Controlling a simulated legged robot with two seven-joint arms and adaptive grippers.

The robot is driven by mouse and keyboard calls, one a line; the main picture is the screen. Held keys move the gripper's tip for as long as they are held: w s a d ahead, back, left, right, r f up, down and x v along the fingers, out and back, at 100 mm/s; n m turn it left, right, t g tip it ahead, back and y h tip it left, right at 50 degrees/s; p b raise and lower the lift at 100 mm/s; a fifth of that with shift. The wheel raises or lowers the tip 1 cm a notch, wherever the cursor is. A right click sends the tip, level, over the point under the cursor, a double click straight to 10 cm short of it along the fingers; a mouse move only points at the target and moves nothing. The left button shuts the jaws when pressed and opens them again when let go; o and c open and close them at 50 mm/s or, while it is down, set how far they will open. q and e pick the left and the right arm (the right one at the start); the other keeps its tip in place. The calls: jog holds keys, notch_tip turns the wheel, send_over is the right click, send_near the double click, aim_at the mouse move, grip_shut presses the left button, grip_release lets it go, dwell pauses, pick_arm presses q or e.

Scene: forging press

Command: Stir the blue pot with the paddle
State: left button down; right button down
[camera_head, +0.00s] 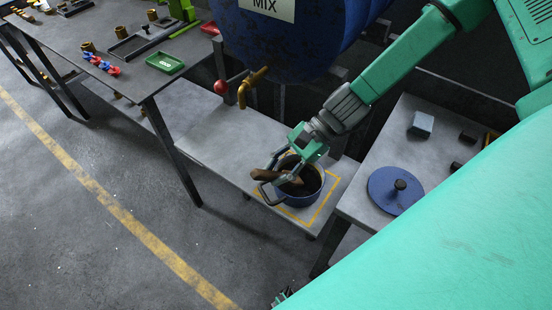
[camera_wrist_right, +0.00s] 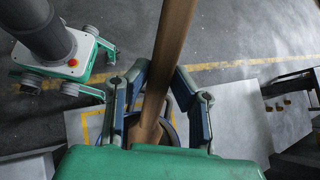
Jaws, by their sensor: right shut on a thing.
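The blue pot (camera_head: 312,196) stands on the low grey bench inside a yellow square outline, with dark contents. My right gripper (camera_head: 300,160) is above the pot, shut on the brown wooden paddle (camera_head: 268,174). The paddle's thick end shows over the pot's left rim and its other end points toward the pot's inside; how deep it reaches is hard to tell. In the right wrist view the paddle (camera_wrist_right: 172,55) runs between the two fingers, and the gripper hides most of the pot.
A blue round lid (camera_head: 392,193) with a black knob lies on the grey table at right, near small blocks (camera_head: 421,124). A large blue drum (camera_head: 285,40) marked MIX, with a brass tap (camera_head: 250,85), hangs behind the pot. The bench left of the pot is clear.

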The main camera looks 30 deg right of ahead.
aim_at(266, 170)
notch_tip(266, 170, up, 2)
jog(key=shift+r+p, duration=0.1)
jog(key=shift+p, duration=0.7)
jog(key=shift+d+r+p, duration=0.1)
jog(key=shift+r+p, duration=1.05)
jog(key=shift+r, duration=0.15)
notch_tip(266, 170, up, 3)
jog(key=shift+f+p, duration=0.2)
jog(key=shift+p, duration=0.85)
jog(key=shift+r, duration=0.7)
